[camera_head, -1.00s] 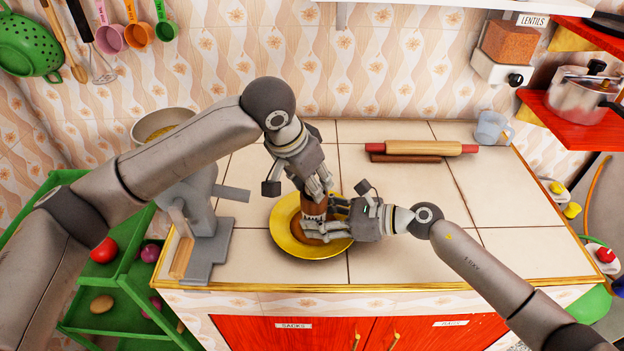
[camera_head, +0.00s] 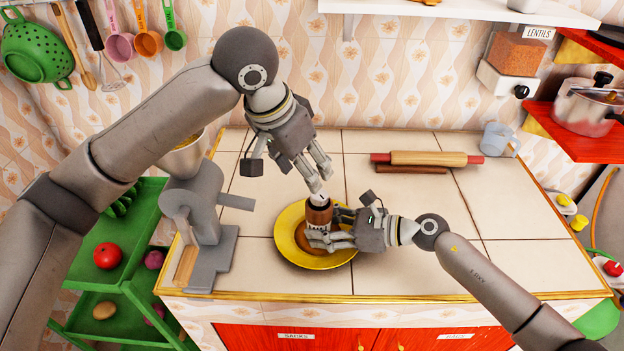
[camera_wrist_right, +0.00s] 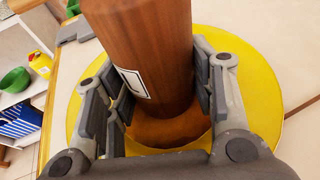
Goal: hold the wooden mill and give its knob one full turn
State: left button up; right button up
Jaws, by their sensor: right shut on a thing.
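The wooden mill (camera_head: 319,214) is a brown upright cylinder with a pale top, standing over the yellow plate (camera_head: 287,247). In the right wrist view its wooden body (camera_wrist_right: 145,50) has a small white label. My right gripper (camera_head: 315,238) is shut around the mill's lower body from the right, and its fingers sit on both sides of it in the wrist view (camera_wrist_right: 160,95). My left gripper (camera_head: 320,183) is just above the mill's top, pointing down, with its fingers apart and nothing between them. The knob is small and partly hidden near the left fingertips.
A grey stand-like device (camera_head: 207,225) is left of the plate, with a bowl (camera_head: 184,160) behind it. The tiled counter (camera_head: 430,220) is free around my right arm.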

pick_arm(q)
jog(key=shift+v, duration=1.4)
